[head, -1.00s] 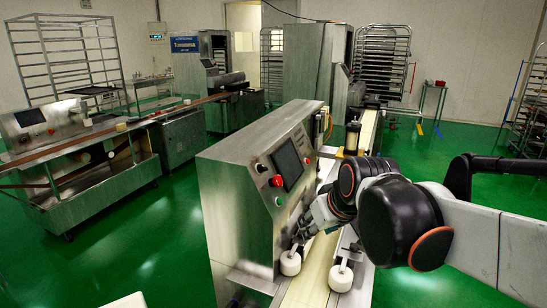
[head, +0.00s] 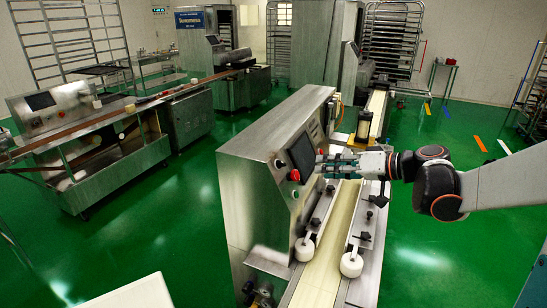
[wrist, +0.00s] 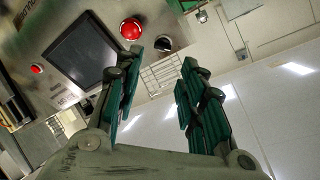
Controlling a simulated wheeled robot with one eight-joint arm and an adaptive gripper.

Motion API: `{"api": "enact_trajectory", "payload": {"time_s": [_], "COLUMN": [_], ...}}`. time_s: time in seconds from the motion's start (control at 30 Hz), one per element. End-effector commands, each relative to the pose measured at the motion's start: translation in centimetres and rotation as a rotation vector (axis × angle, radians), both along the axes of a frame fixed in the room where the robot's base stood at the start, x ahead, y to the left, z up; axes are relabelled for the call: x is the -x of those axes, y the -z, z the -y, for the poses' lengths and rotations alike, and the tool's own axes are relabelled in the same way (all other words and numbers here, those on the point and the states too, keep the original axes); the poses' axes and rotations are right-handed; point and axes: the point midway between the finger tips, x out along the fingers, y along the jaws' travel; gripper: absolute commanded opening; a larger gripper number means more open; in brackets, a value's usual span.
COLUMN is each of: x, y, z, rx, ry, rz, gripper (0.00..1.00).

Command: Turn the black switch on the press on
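The press (head: 262,165) is a steel machine with a slanted control panel and a dark screen (head: 303,153). A large red button (head: 295,175) sits below the screen, and a small dark knob, apparently the black switch (head: 279,163), is beside it. In the wrist view, the red button (wrist: 130,28) and the black switch (wrist: 163,43) show just beyond my fingertips; the switch's exact setting is too small to read. My gripper (head: 322,163) is open and empty in front of the panel's right side. Its green fingers (wrist: 158,62) are apart, with the switch roughly between their tips in that view.
A pale conveyor belt (head: 335,240) runs below my gripper, with rails and white rollers (head: 351,264) beside it. A second steel machine (head: 85,150) stands left. Racks (head: 392,40) are at the back.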

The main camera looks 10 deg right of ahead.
Motion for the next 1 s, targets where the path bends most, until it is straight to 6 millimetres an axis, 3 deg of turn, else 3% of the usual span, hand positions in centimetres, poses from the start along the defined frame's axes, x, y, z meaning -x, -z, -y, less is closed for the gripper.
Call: {"api": "enact_trajectory", "payload": {"time_s": [0.17,0.7,1.0], "x": [-0.3,-6.8,-9.0], "y": [-0.4,2.5,3.4], "z": [0.1,-6.5,-8.6], "rx": [-0.033,-0.033,-0.032], "ry": [-0.006,-0.008,-0.005], "rz": [0.029,0.028,0.028], "gripper": [0.37,0.37,0.37]}}
